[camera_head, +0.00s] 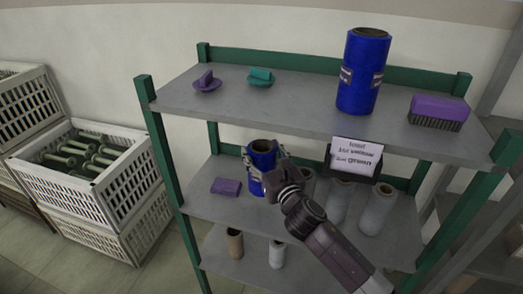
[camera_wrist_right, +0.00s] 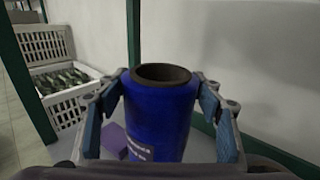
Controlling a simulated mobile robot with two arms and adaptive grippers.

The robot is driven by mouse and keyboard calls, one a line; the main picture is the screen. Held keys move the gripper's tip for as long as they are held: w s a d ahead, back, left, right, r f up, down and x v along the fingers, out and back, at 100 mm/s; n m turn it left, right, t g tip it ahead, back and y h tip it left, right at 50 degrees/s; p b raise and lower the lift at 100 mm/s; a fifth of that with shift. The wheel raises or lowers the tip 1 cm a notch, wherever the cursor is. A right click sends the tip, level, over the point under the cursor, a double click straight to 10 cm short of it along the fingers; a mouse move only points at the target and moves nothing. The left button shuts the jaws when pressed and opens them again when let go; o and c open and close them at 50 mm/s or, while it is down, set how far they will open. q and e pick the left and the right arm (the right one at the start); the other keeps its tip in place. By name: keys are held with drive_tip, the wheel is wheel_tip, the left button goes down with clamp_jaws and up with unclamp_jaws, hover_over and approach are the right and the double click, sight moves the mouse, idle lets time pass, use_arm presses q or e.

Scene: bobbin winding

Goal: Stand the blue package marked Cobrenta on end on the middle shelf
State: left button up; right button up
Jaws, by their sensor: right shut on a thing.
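A blue roll-shaped package (camera_head: 262,156) stands upright at the middle shelf (camera_head: 225,207), its dark hollow core facing up. My right gripper (camera_head: 265,172) is shut on it. In the right wrist view the blue package (camera_wrist_right: 158,115) is between the two finger pads of the gripper (camera_wrist_right: 160,112). Its white label print is too small to read. I cannot tell whether its base touches the shelf, since its lower part is partly hidden. A larger blue roll (camera_head: 364,75) stands on end on the top shelf; its label is also unreadable. My left gripper is not in view.
A purple block (camera_head: 226,187) lies left of the package; grey cones (camera_head: 377,210) and a sign (camera_head: 355,158) stand to the right. The top shelf (camera_head: 300,105) overhangs, holding a purple brush (camera_head: 438,110). Green posts (camera_head: 160,150) bound the rack. Crates (camera_head: 85,205) stand left.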

idle(0.3)
wheel_tip(320, 180, down, 5)
drive_tip(key=b, duration=0.3)
drive_tip(key=shift+a+r+b, duration=0.1)
drive_tip(key=shift+b, duration=0.25)
idle(0.4)
drive_tip(key=o, duration=1.9)
drive_tip(key=shift+s, duration=0.1)
drive_tip(key=v, duration=1.1)
drive_tip(key=shift+s+d, duration=0.25)
drive_tip(key=shift+s, duration=0.1)
